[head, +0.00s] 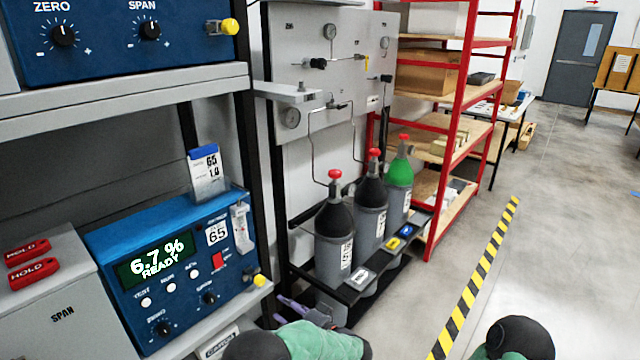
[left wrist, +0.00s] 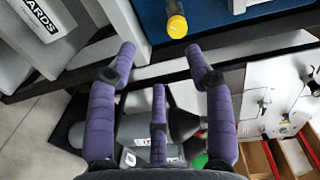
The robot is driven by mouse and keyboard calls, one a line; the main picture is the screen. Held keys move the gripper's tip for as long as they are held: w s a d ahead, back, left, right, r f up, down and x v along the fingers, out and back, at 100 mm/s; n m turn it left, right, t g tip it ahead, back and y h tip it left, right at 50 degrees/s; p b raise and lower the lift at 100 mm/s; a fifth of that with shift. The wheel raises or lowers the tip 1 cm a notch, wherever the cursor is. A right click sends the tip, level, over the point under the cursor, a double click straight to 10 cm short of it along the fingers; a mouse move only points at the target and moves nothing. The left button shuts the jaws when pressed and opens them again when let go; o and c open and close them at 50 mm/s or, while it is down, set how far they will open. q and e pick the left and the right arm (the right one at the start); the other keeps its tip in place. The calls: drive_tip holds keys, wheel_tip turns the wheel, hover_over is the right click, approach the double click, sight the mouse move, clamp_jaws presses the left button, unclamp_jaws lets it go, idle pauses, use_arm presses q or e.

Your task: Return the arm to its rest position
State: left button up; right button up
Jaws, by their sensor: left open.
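My left gripper (head: 292,308) shows low in the head view, its purple fingers partly hidden behind my own green and black arm. It is beside the shelf's right end, in front of the gas cylinders. In the left wrist view the three purple fingers of my left gripper (left wrist: 160,62) are spread apart with nothing between them. A yellow knob (left wrist: 177,26) of the blue analyser lies beyond the fingertips. Only a green and black part of my right arm shows at the bottom right of the head view; its gripper is out of sight.
The blue analyser (head: 128,236), reading "6.7 % READY", stands on the grey shelf (head: 130,80) unit. Red HOLD tags (head: 33,272) lie at its left. Gas cylinders (head: 334,240) stand in a rack below a valve panel (head: 350,62). Clear floor (head: 570,210) lies right of the striped line (head: 474,276).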

use_arm(q)
drive_tip(key=s+a+f+m+g+h+p, duration=0.1)
drive_tip(key=s+a+f+g+h, duration=0.25)
drive_tip(key=s+f, duration=0.5)
drive_tip(key=s+a+f+m+g+h+p, duration=0.1)
drive_tip(key=s+a+f+g+h, duration=0.3)
drive_tip(key=f, duration=0.7)
drive_tip(key=s+d+n+g+h+p, duration=0.1)
drive_tip(key=s+d+n+h, duration=0.3)
drive_tip(key=s, duration=0.7)
drive_tip(key=s+d+f+n+g+h+p, duration=0.1)
drive_tip(key=s+d+n+h+p, duration=0.3)
drive_tip(key=s, duration=0.6)
drive_tip(key=shift+s+d+f+n+h, duration=0.35)
drive_tip(key=shift+d+n+h, duration=0.3)
drive_tip(key=shift+n+h, duration=0.5)
drive_tip(key=shift+r+g, duration=0.1)
drive_tip(key=shift+g, duration=0.15)
